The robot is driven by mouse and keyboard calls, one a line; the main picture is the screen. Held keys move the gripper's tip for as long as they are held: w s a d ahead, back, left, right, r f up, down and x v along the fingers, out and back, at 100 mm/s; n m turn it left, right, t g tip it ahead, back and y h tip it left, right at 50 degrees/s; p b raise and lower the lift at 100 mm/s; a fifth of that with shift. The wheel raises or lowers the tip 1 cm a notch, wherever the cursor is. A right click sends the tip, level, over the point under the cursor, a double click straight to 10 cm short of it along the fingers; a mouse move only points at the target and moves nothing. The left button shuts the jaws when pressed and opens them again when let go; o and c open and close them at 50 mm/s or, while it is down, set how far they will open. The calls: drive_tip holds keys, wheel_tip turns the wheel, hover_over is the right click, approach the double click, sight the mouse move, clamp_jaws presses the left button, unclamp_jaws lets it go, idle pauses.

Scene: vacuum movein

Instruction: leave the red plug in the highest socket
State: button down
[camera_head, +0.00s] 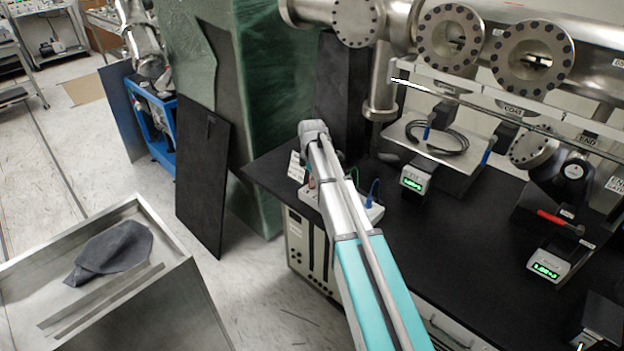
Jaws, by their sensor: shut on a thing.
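A pale socket strip (372,214) lies at the left end of the black bench, its middle hidden behind my arm. A blue plug with a blue cord (374,191) stands at its right part. A small bit of red (311,184) shows at its left part, just beside my arm; it is too small to tell whether it is the red plug or how it sits. A green cord shows near it. My arm reaches up from the bottom to the strip and covers my gripper. Which socket is highest cannot be told.
The black bench (420,240) carries a green-lit display box (415,180), another display (547,266) and a red-handled tool (560,222). Steel flanged pipes (450,38) hang over its back. A metal cart (180,238) with a dark cloth stands left.

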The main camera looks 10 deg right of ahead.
drive_tip(key=shift+f+b, duration=0.4)
drive_tip(key=shift+f, duration=0.05)
idle(0.3)
drive_tip(key=shift+c, duration=2.2)
unclamp_jaws()
drive_tip(key=shift+r, duration=0.15)
